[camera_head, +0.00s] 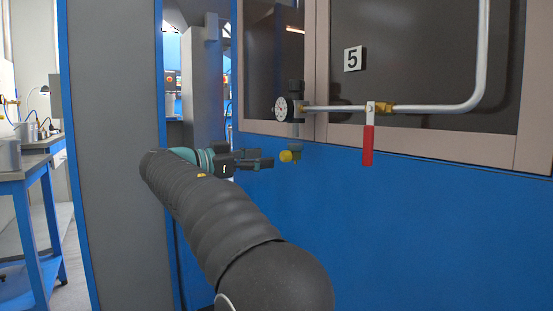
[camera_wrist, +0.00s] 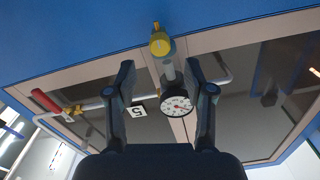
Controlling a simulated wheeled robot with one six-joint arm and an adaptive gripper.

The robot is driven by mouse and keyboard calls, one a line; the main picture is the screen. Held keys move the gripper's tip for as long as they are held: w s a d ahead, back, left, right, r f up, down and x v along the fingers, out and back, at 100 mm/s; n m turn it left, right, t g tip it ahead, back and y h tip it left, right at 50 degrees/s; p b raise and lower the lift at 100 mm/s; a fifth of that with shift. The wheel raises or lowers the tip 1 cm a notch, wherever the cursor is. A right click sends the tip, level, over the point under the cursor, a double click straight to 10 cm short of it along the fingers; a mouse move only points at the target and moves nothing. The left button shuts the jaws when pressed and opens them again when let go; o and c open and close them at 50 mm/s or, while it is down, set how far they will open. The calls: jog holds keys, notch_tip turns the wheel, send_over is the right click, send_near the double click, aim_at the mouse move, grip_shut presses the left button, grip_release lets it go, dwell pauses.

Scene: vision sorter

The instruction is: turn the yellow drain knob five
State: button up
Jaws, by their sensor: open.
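The yellow drain knob (camera_head: 286,156) sits at the bottom of a small fitting below the gauge, on the front of the blue machine. In the wrist view the yellow knob (camera_wrist: 160,44) shows beyond and between the fingertips. My gripper (camera_head: 270,163) is just left of the knob in the head view, fingers pointing at it, with a small gap. In the wrist view my gripper (camera_wrist: 170,76) is open with nothing between its fingers. The plate marked 5 (camera_head: 353,59) is on the dark window, up and right of the knob.
A round gauge (camera_head: 281,109) is above the knob. A grey pipe (camera_head: 430,108) runs right from it, with a red lever (camera_head: 367,145) hanging down. The window frame (camera_head: 450,153) and blue panel (camera_head: 420,230) lie behind. A blue workbench (camera_head: 40,165) stands far left.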

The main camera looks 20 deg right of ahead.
aim_at(282, 156)
jog(key=shift+x, duration=2.55)
grip_shut()
